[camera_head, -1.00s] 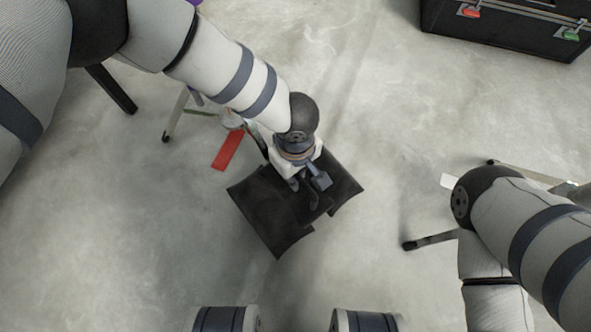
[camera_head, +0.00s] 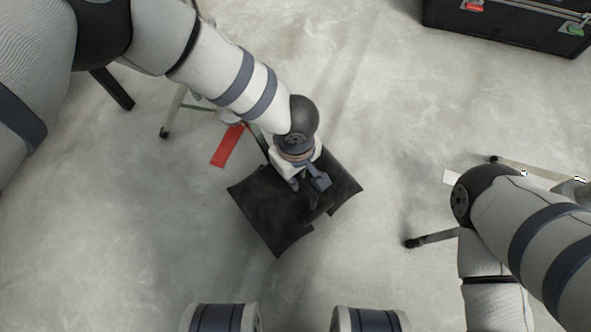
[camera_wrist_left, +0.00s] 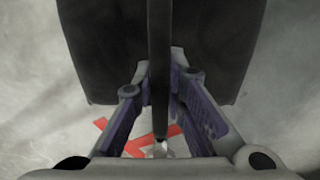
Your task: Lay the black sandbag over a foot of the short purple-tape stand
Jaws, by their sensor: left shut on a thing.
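The black sandbag (camera_head: 262,212) hangs from my left gripper (camera_head: 313,196) in the middle of the head view, its two flaps spread to either side. In the left wrist view, my left gripper (camera_wrist_left: 160,122) is shut on the bag's dark strap, with a black flap (camera_wrist_left: 215,45) on each side. A stand leg (camera_head: 174,112) shows at the upper left, partly hidden behind my left arm. No purple tape is clearly visible on it now. The bag appears just below and right of that stand. My right arm is at the right edge; its gripper is not visible.
A red floor marking (camera_head: 228,146) lies beside the left stand. A black case (camera_head: 510,30) stands at the top right. The lower left floor is clear.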

